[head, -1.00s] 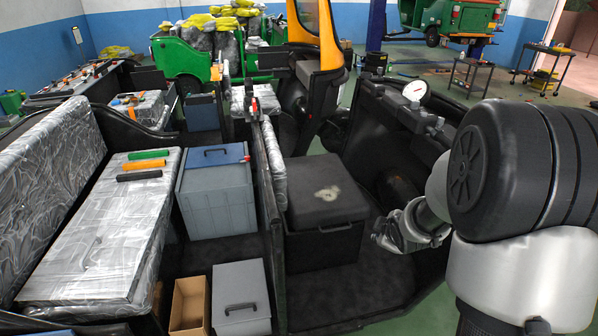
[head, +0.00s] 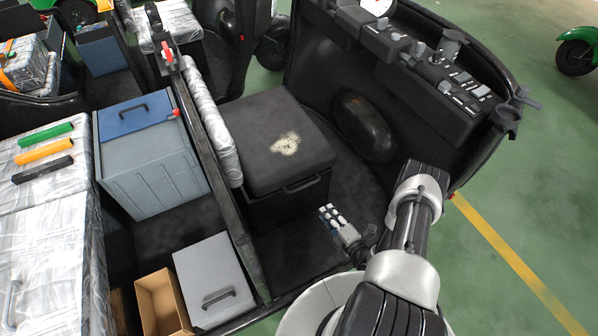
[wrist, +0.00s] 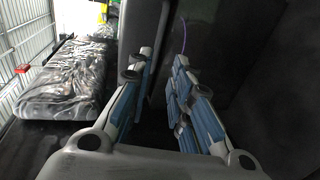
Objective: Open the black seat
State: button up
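The black seat (head: 260,135) is a dark padded lid on a box in the driver's area, with a pale worn patch on top. Its lid looks closed and flat. A dark handle (head: 303,184) sits on its near right edge. My gripper (head: 328,212) is just in front of the seat box, lower than the lid and right of the handle, apparently not touching it. In the wrist view my gripper (wrist: 160,68) shows two blue-padded fingers apart with nothing between them. Dark surfaces lie beyond them; I cannot tell which part is the seat.
A grey bin with a blue lid (head: 150,165), a grey box (head: 215,280) and an open cardboard box (head: 160,305) stand left of the partition. The black dashboard panel (head: 405,100) rises right of the seat. Green floor (head: 520,210) is open at the right.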

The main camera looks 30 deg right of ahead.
aim_at(305, 185)
jog(key=b+x, duration=0.5)
jog(key=x, duration=1.2)
jog(key=shift+a+b, duration=0.2)
jog(key=shift+b, duration=0.15)
jog(key=shift+c, duration=0.4)
grip_shut()
